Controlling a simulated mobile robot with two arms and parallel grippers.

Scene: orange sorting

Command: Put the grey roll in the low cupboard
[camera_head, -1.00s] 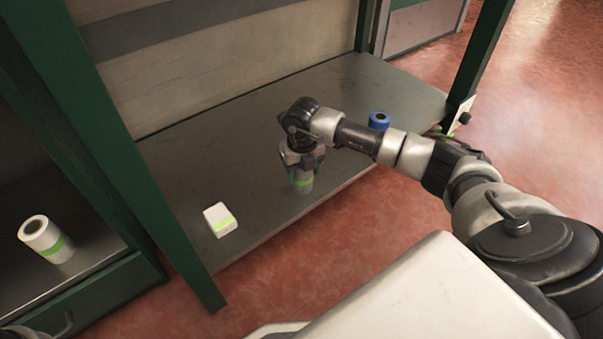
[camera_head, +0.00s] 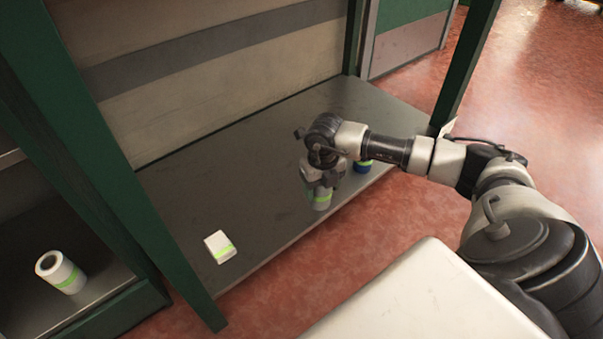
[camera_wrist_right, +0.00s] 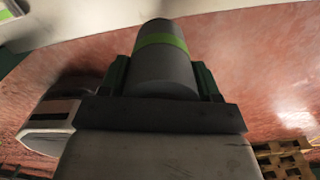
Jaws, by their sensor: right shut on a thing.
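The grey roll (camera_head: 321,201) with a green band is in my right gripper (camera_head: 322,185), over the dark grey shelf near its front edge. In the right wrist view the roll (camera_wrist_right: 163,68) sits between the two fingers of the right gripper (camera_wrist_right: 163,78), which is shut on it. Whether the roll touches the shelf is hard to tell. A white roll (camera_head: 61,273) with a green band stands in the low compartment (camera_head: 110,275) at the left; I cannot tell whether this is the low cupboard. My left gripper is not in view.
A blue roll (camera_head: 362,166) stands just right of the held roll, partly hidden by my arm. A green post (camera_head: 120,170) separates shelf and compartment. Red floor lies in front.

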